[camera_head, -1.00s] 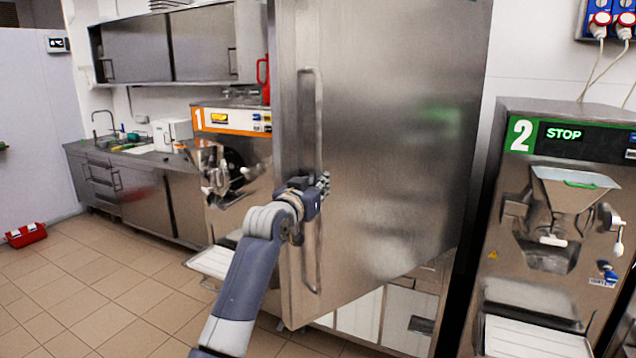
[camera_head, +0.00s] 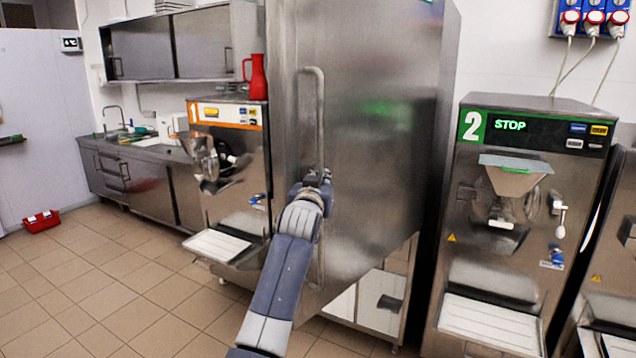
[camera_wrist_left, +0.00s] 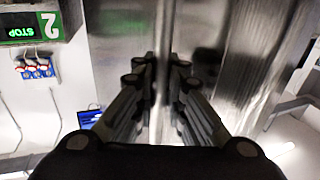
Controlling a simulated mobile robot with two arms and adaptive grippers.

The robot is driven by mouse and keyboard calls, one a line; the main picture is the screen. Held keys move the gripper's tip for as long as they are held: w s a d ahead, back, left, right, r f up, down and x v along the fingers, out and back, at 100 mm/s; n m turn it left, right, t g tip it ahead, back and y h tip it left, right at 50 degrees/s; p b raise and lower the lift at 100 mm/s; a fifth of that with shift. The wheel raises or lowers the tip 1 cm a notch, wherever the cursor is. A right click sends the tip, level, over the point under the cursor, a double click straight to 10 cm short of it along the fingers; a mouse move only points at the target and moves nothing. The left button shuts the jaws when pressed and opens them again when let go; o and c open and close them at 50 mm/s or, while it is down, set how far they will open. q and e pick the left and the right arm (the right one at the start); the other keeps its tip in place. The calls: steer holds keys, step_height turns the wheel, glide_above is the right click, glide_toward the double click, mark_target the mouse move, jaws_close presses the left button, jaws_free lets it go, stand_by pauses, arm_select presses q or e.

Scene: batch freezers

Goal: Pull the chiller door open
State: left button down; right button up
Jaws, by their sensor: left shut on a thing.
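The chiller door (camera_head: 375,150) is a tall brushed-steel panel in the middle of the head view. It stands swung out at an angle, with its lower edge slanting toward me. Its long vertical bar handle (camera_head: 320,110) is on the near side of the panel. My left gripper (camera_head: 318,178) is shut on the handle at about its lower middle. In the left wrist view, the fingers (camera_wrist_left: 160,80) close around the bar in front of the shiny door (camera_wrist_left: 225,45). The fingers hide the gripped part of the handle. My right gripper is not in view.
Freezer machine 1 (camera_head: 228,150) stands left of the door, with a red jug (camera_head: 255,78) on top. Machine 2 (camera_head: 510,210) stands to the right. A red box (camera_head: 41,221) lies on the floor at far left. The tiled floor (camera_head: 120,270) at left is clear.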

arm_select(q)
steer(key=shift+a+f, duration=0.1)
steer(key=shift+f, duration=0.2)
steer(key=c, duration=1.8)
jaws_free()
steer(key=shift+o, duration=0.8)
steer(key=shift+s+a+r, duration=0.1)
steer(key=shift+s+a, duration=0.05)
steer(key=s, duration=0.7)
steer(key=shift+s+a+r, duration=0.15)
steer(key=shift+s+a, duration=0.2)
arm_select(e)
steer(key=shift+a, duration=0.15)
